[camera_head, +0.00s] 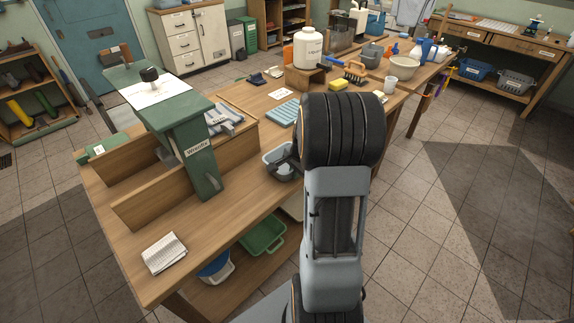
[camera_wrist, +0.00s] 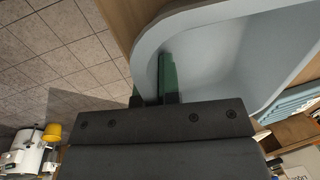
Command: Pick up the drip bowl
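A light blue-grey basin (camera_head: 272,152), which I take for the drip bowl, shows at the table's right edge, just left of my arm. In the wrist view the basin (camera_wrist: 215,50) fills the upper right, with its rounded rim close to the fingers. My gripper (camera_wrist: 155,90) is at that rim, one finger on the outer side and a green-faced finger on the inner side. The gap between them is narrow, and whether they press on the wall cannot be told. In the head view my arm and wrist hide part of the basin and most of the gripper.
A green wringer post (camera_head: 190,150) and wooden boards (camera_head: 160,195) stand left of the basin. A folded cloth (camera_head: 164,253) lies at the front. A ribbed blue mat (camera_head: 283,112) and yellow sponge (camera_head: 339,85) lie behind. A green tub (camera_head: 262,236) is below the tabletop.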

